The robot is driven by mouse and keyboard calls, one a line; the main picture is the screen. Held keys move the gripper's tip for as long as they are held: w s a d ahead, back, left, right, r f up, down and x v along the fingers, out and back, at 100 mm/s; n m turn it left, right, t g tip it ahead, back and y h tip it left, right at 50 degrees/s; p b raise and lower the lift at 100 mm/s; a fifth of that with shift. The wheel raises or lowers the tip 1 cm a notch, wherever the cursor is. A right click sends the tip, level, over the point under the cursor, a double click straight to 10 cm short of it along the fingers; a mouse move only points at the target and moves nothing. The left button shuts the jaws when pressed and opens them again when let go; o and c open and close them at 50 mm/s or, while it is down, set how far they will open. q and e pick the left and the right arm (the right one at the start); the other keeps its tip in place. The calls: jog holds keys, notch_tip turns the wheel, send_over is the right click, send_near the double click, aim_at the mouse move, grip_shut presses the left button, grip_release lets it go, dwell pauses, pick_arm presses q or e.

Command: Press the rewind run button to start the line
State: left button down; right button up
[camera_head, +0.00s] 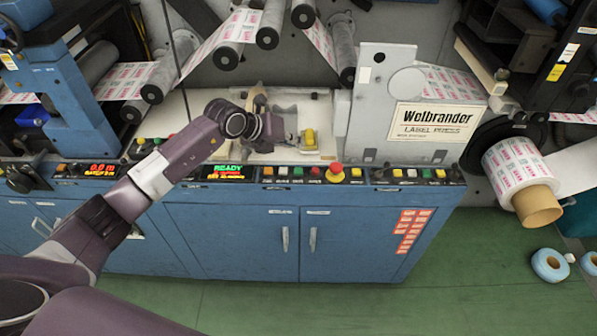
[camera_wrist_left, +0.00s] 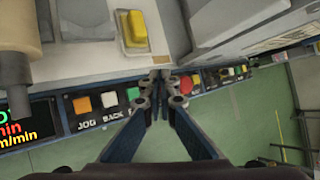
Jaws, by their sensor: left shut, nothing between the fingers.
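The control panel (camera_head: 370,174) runs along the front of the blue cabinet, with a row of coloured buttons. A green button (camera_head: 298,171) sits between a white and a red one; in the left wrist view the green button (camera_wrist_left: 133,93) is right of BACK, its label partly hidden by my finger. I cannot read a RUN label. My left gripper (camera_head: 268,138) reaches over the worktop behind the panel. In the left wrist view its fingertips (camera_wrist_left: 161,76) are shut and empty, right of the green button in the picture; contact with anything cannot be told. My right gripper is out of view.
Beside the green button are an orange JOG button (camera_wrist_left: 82,104), a white BACK button (camera_wrist_left: 108,99) and a red mushroom button (camera_head: 335,168) on a yellow base. A yellow object (camera_head: 309,138) sits on the worktop. Rollers with printed web stand behind. Green floor lies clear in front.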

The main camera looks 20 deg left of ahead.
pick_arm(q)
jog(key=b, duration=0.4)
send_over(296, 171)
notch_tip(296, 171, down, 6)
jog(key=shift+f, duration=0.2)
jog(key=shift+f+b, duration=0.5)
jog(key=shift+f, duration=0.15)
dwell(0.3)
jog(key=shift+f, duration=0.1)
jog(key=shift+f, duration=0.3)
